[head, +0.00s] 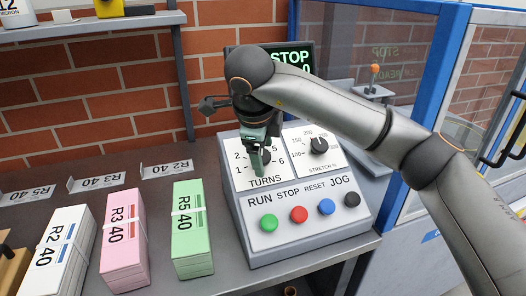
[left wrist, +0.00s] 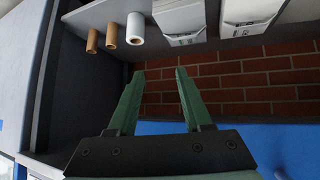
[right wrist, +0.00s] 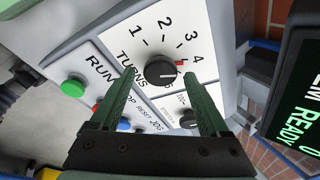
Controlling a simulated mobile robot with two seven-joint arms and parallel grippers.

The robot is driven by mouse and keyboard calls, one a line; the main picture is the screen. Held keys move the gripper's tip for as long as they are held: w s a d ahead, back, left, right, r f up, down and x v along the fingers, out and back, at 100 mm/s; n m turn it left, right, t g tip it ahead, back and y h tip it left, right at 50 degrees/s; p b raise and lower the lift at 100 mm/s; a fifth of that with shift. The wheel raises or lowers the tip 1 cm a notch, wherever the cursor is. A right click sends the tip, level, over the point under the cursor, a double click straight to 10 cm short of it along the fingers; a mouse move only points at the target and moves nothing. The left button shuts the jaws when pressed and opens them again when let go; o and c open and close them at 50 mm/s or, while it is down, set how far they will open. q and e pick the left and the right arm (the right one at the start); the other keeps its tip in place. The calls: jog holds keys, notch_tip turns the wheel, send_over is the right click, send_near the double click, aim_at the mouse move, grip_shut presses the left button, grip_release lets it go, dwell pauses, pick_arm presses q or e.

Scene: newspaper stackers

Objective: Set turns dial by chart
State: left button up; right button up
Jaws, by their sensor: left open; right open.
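The control panel (head: 310,229) stands on the bench in the head view. Its TURNS dial (right wrist: 160,70) is a round black knob with a red mark pointing right in the right wrist view; the number there is hard to read beside a finger. Numbers 1 to 4 show around it. My right gripper (right wrist: 158,75) is open, its fingertips on either side of the dial; contact cannot be told. In the head view, it (head: 257,163) covers part of the dial face. My left gripper (left wrist: 159,73) is open and empty, away from the panel. I see no chart.
The STRETCH dial (head: 319,146) and green, red, blue and black buttons (head: 298,214) are close by. A display (head: 297,58) is partly hidden behind my right arm. White (head: 66,250), pink (head: 123,240) and green (head: 191,230) bundles stand left of the panel. A shelf (head: 95,27) hangs above.

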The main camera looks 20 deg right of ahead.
jog(key=shift+r, duration=0.1)
jog(key=p+v, duration=0.2)
jog(key=v, duration=1)
jog(key=shift+r, duration=0.2)
jog(key=shift+s, duration=0.1)
